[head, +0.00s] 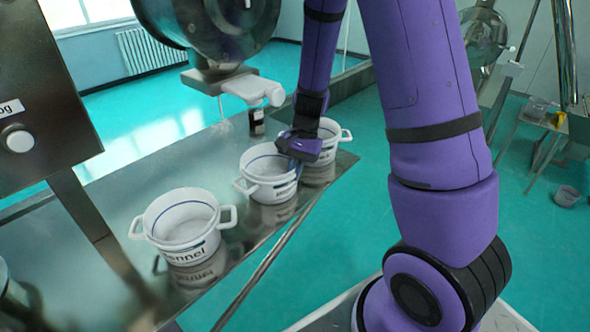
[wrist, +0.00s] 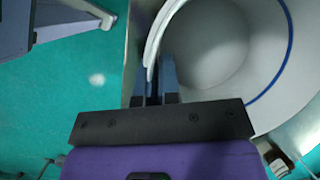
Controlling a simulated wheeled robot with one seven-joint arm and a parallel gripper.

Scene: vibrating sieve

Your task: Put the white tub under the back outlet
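Three white two-handled tubs stand in a row on a steel table: a near tub (head: 183,228) with a label ending "nnel", a middle tub (head: 262,180), and a far tub (head: 331,141). My gripper (head: 298,158) is at the right rim of the middle tub and partly hides it and the far tub. In the wrist view, the narrow fingers of my gripper (wrist: 156,85) straddle the tub's rim (wrist: 157,38), close together on its wall. A white outlet spout (head: 252,90) juts from the steel drum above the table; whether it is the back outlet is unclear.
The steel table (head: 135,180) has bare room left of the tubs. A steel cabinet (head: 45,90) with a white knob is at the left.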

